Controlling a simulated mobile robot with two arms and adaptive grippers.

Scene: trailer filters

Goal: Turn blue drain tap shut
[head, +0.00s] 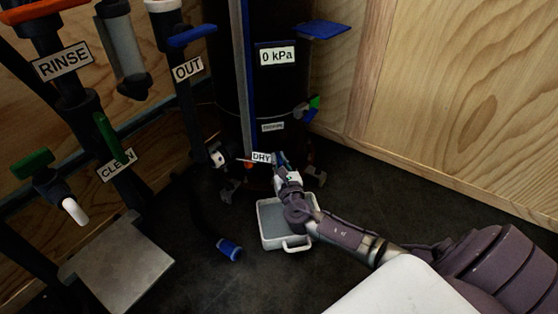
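My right gripper (283,165) reaches in from the lower right to the foot of the black tank (280,90). It is beside the DRY label (262,157), above the far edge of a grey tray (273,243). A small patch of blue shows at its fingertips, where the drain tap seems to be. The gripper hides most of this spot, so I cannot tell the tap's angle or whether the fingers hold it. My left gripper is not in view.
Several valves and pipes stand at the left, with RINSE (63,62), CLEAN (116,165) and OUT (188,69) labels. A black hose with a blue end (229,249) lies on the floor. Wooden walls (470,90) close in behind. The dark floor right of the tank is clear.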

